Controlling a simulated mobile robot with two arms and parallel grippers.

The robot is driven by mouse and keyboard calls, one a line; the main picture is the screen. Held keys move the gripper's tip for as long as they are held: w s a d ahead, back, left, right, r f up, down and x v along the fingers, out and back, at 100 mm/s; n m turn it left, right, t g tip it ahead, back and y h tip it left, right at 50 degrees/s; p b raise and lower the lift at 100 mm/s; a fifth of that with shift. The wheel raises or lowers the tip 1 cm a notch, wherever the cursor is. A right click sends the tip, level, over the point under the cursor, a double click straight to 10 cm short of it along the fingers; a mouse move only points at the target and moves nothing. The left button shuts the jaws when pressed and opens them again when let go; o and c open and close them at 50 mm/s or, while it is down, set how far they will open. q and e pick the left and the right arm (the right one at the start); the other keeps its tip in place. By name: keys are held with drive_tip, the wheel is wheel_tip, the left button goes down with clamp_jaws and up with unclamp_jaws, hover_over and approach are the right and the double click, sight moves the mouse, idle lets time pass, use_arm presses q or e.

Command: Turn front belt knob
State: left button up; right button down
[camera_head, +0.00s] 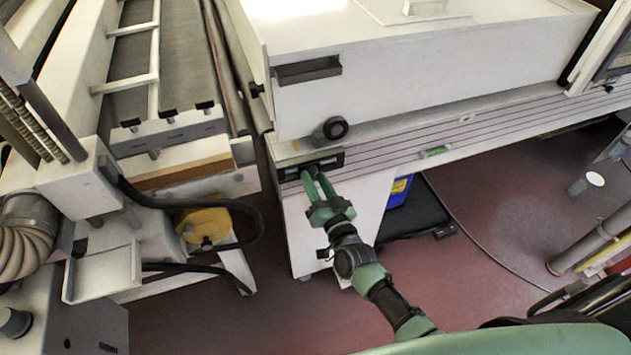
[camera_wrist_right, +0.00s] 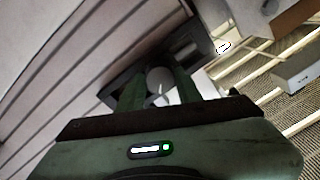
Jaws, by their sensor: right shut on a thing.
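The front belt knob (camera_wrist_right: 159,79) is a round grey knob in a dark recessed panel. In the head view this panel (camera_head: 337,159) sits low on the front of the white tunnel, near its left corner. My right gripper (camera_head: 315,177) reaches the panel from below. Its green fingers (camera_wrist_right: 159,92) stand on both sides of the knob and are shut on it. The fingers hide most of the knob in the head view. My left gripper is not in view.
A black round fitting (camera_head: 335,128) juts out just above the panel. A black cable (camera_head: 165,204) and a yellow part (camera_head: 205,224) are at the left. A blue container (camera_head: 399,192) stands under the tunnel.

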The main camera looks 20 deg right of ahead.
idle(0.4)
drive_tip(key=c, duration=1)
unclamp_jaws()
drive_tip(key=shift+o, duration=0.2)
drive_tip(key=s, duration=0.7)
drive_tip(key=shift+s+d+f+b, duration=0.15)
drive_tip(key=shift+s+d+b, duration=0.2)
drive_tip(key=shift+s+b, duration=0.1)
